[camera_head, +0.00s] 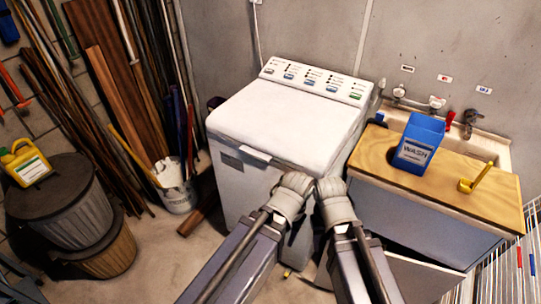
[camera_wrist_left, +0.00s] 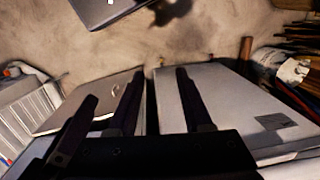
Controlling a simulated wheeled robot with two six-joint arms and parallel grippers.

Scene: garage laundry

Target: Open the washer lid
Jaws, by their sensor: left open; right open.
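The white washer (camera_head: 232,178) stands against the back wall, its lid (camera_head: 285,120) lying flat and shut. A light handle tab (camera_head: 255,153) juts from the lid's front edge. My left gripper (camera_head: 294,190) and right gripper (camera_head: 334,190) are side by side at the washer's front right corner, right of the tab and apart from it. Their fingers are mostly hidden in the head view. In the left wrist view the left gripper (camera_wrist_left: 160,76) has its fingers apart with nothing between them, and the washer's front (camera_wrist_left: 225,100) lies beyond. Both grippers are open.
A sink cabinet with a wooden top (camera_head: 470,192) adjoins on the right, bearing a blue wash box (camera_head: 418,142) and a yellow item (camera_head: 476,178). A white bucket (camera_head: 180,197), leaning boards and bins (camera_head: 65,215) stand left. Floor is clear before the bins.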

